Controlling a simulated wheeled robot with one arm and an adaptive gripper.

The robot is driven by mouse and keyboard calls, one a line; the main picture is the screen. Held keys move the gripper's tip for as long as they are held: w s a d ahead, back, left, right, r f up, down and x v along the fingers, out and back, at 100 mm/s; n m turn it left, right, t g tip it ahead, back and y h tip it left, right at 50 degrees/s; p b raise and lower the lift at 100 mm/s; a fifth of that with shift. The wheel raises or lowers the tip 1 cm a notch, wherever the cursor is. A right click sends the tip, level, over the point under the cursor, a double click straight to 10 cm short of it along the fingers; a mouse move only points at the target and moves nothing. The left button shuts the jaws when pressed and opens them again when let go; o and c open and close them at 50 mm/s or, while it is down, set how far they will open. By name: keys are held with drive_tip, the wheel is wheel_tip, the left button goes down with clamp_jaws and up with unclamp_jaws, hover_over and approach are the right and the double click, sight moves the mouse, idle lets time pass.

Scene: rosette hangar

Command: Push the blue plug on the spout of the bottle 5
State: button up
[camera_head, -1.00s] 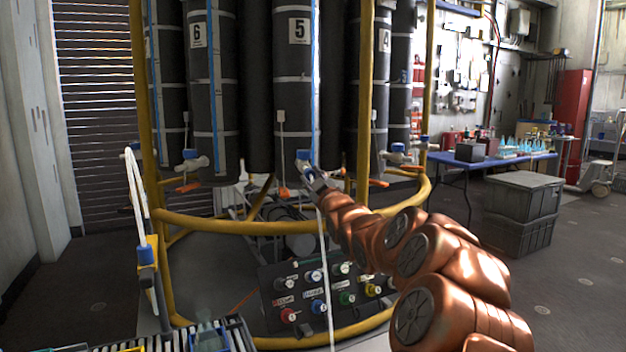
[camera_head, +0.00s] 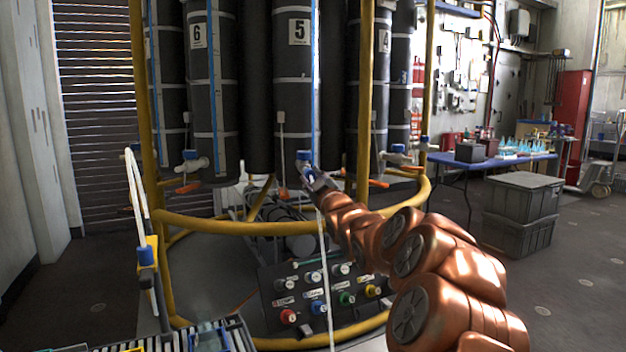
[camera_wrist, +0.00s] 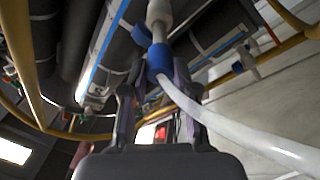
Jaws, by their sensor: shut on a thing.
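Bottle 5 (camera_head: 293,100) is a tall dark cylinder with a "5" label, hanging in a yellow frame. Its valve has a blue top (camera_head: 304,155) and a white spout, which shows in the wrist view (camera_wrist: 159,12). My gripper (camera_head: 312,178) is just below this valve. In the wrist view my gripper (camera_wrist: 156,92) is shut on the blue plug (camera_wrist: 160,62), whose white hose (camera_wrist: 235,130) runs off to the lower right. The plug is at the spout's end, in line with it. I cannot tell how far it is on.
Bottle 6 (camera_head: 204,100) hangs on the left, with its own valve. The yellow frame's ring (camera_head: 240,228) passes below the bottles. A panel of coloured knobs (camera_head: 325,295) is under it. A blue table (camera_head: 490,166) and dark crates (camera_head: 522,200) stand on the right.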

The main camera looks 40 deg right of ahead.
drive_tip(key=shift+w+d, duration=0.2)
drive_tip(key=shift+w, duration=0.1)
drive_tip(key=o, duration=0.9)
drive_tip(key=shift+o, duration=0.2)
drive_tip(key=v, duration=1.2)
